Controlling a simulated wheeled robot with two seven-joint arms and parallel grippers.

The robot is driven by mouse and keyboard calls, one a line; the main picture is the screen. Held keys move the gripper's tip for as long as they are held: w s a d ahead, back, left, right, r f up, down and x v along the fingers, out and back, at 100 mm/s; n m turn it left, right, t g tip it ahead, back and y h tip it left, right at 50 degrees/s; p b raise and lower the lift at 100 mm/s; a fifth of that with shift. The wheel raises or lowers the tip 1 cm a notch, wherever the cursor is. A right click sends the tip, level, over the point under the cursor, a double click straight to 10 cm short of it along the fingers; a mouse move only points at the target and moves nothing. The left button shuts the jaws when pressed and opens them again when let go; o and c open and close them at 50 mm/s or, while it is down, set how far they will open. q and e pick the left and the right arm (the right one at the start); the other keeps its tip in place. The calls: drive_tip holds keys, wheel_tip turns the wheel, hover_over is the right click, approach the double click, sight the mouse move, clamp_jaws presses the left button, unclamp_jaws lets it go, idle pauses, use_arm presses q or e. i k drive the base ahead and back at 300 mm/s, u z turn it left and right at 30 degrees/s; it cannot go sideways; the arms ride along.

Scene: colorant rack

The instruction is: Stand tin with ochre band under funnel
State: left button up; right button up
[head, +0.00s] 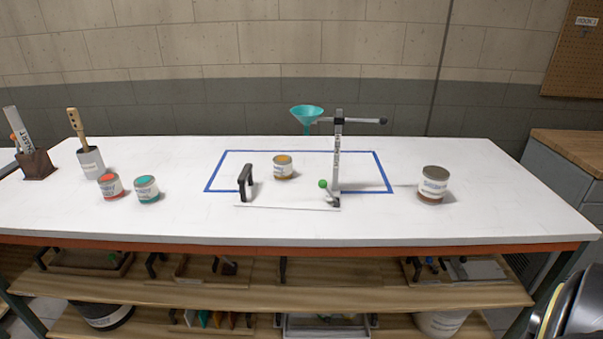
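A small tin with an ochre top and an ochre lower band (282,168) stands upright on the white worktop, inside a blue tape outline (262,151). In the head view the tin appears below and left of the funnel's spout. Its exact depth relative to the spout is hard to tell. Neither of my grippers is in view.
A black handle (245,182) stands left of the post, with a thin white plate edge between them. Red (109,186) and teal (146,190) tins stand left, near a grey container (90,163). A brown-topped tin (433,185) stands right. The front worktop is clear.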

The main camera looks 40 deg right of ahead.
sight(307, 195)
drive_tip(key=z, duration=1.6)
